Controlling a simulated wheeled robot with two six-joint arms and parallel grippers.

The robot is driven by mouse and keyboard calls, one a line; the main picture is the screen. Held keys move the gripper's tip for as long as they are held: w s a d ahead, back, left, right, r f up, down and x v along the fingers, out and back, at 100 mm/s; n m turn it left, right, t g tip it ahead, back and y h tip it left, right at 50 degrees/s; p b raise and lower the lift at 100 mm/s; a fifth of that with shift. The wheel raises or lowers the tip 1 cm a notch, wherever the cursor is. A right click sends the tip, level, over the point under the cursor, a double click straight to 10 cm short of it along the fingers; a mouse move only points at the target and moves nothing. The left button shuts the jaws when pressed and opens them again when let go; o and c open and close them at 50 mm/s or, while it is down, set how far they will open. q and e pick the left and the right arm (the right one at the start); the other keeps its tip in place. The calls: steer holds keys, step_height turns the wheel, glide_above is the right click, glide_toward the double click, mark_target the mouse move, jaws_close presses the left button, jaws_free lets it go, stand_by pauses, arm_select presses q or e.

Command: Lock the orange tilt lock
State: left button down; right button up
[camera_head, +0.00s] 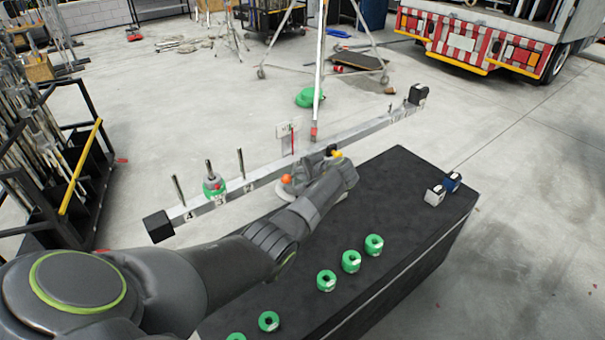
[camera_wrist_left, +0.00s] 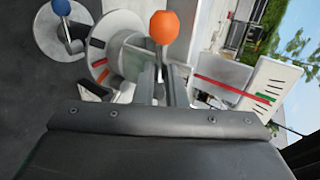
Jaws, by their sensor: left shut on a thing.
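The orange tilt lock shows as an orange ball knob (camera_head: 286,178) beside the balance beam's middle in the head view. In the left wrist view the orange knob (camera_wrist_left: 164,27) stands on a metal stem above a grey round part. My left gripper (camera_head: 325,158) reaches in beside the beam. In the wrist view its fingers (camera_wrist_left: 162,86) are shut at the stem just below the orange knob. The exact contact is partly hidden by the gripper body. My right gripper is in neither view.
The long beam (camera_head: 262,176) carries upright pegs and a green weight (camera_head: 213,186). A blue knob (camera_wrist_left: 61,8) stands left of the orange one.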

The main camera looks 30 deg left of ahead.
arm_select(q)
steer(key=shift+a, duration=0.1)
steer(key=c, duration=1.8)
jaws_free()
steer(key=shift+o, duration=0.2)
steer(key=b+v, duration=0.2)
steer(key=v, duration=1.5)
